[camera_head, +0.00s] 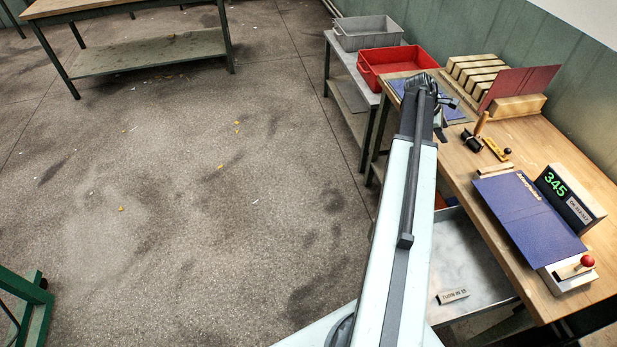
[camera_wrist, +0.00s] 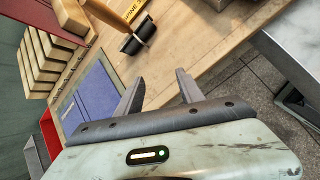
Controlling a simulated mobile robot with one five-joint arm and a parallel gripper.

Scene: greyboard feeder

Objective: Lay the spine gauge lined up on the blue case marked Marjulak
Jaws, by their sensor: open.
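The spine gauge (camera_head: 495,149) is a small brass-yellow strip lying on the wooden bench; its lettered end shows at the top of the wrist view (camera_wrist: 131,9). A large blue case (camera_head: 525,212) lies open and flat nearer me on the bench, with gold lettering too small to read. Another blue piece (camera_wrist: 93,100) lies at the bench's far end, partly hidden by my arm in the head view; no name is legible on it. My gripper (camera_wrist: 158,84) is open and empty over that end of the bench, apart from the gauge.
A wood-handled roller (camera_head: 473,139) stands beside the gauge. A display reading 345 (camera_head: 570,199) and a red-knobbed block (camera_head: 567,274) flank the near case. Wooden blocks (camera_head: 475,72) and a dark red board (camera_head: 520,86) stand behind. A red crate (camera_head: 397,62) sits on the side table.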

